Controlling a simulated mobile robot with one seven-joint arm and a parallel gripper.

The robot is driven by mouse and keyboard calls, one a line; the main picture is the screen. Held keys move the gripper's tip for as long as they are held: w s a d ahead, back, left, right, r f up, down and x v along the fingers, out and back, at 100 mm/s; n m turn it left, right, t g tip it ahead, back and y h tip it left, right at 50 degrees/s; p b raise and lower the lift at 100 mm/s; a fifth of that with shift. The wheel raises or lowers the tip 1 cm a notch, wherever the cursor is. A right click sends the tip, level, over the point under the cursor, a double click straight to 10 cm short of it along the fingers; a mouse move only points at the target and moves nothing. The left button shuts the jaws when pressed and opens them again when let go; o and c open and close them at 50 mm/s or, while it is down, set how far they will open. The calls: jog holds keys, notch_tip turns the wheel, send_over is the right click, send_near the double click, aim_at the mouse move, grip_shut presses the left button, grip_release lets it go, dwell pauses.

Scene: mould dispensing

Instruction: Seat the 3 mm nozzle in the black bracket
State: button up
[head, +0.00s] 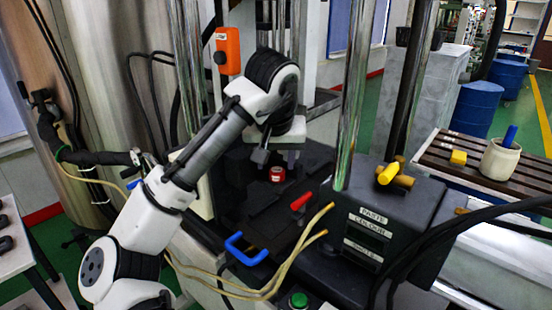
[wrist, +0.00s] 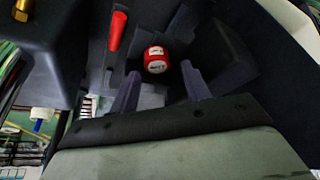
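A short red cylinder with a white label (head: 277,174) stands in a dark recess of the black machine in the head view. It also shows in the wrist view (wrist: 156,60), just beyond my fingertips. Its label is too small to read, so I cannot tell if it is the 3 mm nozzle. Dark walls (wrist: 190,22) surround it; I cannot tell which part is the black bracket. My gripper (head: 276,160) is open and empty above the red cylinder. In the wrist view its two fingers (wrist: 161,72) stand apart, with the cylinder between and past them.
A red lever (head: 301,201) and a blue handle (head: 246,248) stick up nearby. Pale hoses (head: 290,262) cross in front. An orange switch box (head: 228,50) hangs behind my arm.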

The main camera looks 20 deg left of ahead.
jog(key=shift+w+d, duration=0.1)
jog(key=shift+d, duration=0.15)
jog(key=shift+r, duration=0.2)
jog(key=v, duration=1.3)
jog(key=shift+s+a+r+b, duration=0.15)
jog(key=shift+s+r+b, duration=0.05)
jog(key=shift+s+b, duration=0.15)
